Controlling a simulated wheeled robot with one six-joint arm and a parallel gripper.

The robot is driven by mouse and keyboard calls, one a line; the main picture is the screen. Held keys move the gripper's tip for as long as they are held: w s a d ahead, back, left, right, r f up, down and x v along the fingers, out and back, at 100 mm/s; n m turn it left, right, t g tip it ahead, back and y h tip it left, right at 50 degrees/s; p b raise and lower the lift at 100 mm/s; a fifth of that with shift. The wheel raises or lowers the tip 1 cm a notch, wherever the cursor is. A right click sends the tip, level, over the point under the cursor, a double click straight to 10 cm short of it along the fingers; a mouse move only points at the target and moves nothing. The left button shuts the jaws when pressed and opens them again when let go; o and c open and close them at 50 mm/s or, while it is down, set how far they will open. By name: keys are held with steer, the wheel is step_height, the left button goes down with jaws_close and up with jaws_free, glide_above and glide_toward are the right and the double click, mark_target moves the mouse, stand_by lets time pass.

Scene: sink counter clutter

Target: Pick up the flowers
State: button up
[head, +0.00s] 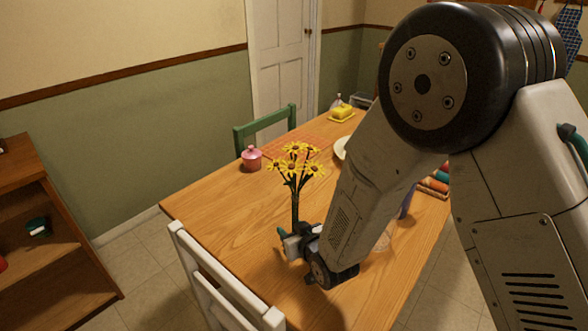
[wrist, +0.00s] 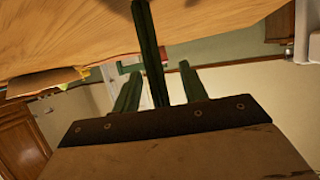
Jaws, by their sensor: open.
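The flowers (head: 295,165) are a bunch of yellow blooms with dark centres on dark green stems. They stand upright above the wooden table in the head view, near its left side. My gripper (head: 285,236) is low beside the lower stems, and its body hides their bottom end. In the wrist view the dark green stem (wrist: 149,50) runs down between the two green fingers of my gripper (wrist: 158,82). The fingers are apart, with visible gaps on both sides of the stem. The blooms are not seen in the wrist view.
The wooden table (head: 225,195) has a pink jar (head: 251,159), a yellow butter dish (head: 342,114) and a partly hidden white plate (head: 341,149). A white chair (head: 215,280) stands at the near edge, a green chair (head: 265,128) at the far left.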

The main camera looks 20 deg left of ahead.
jaws_close()
steer(key=shift+r, duration=0.15)
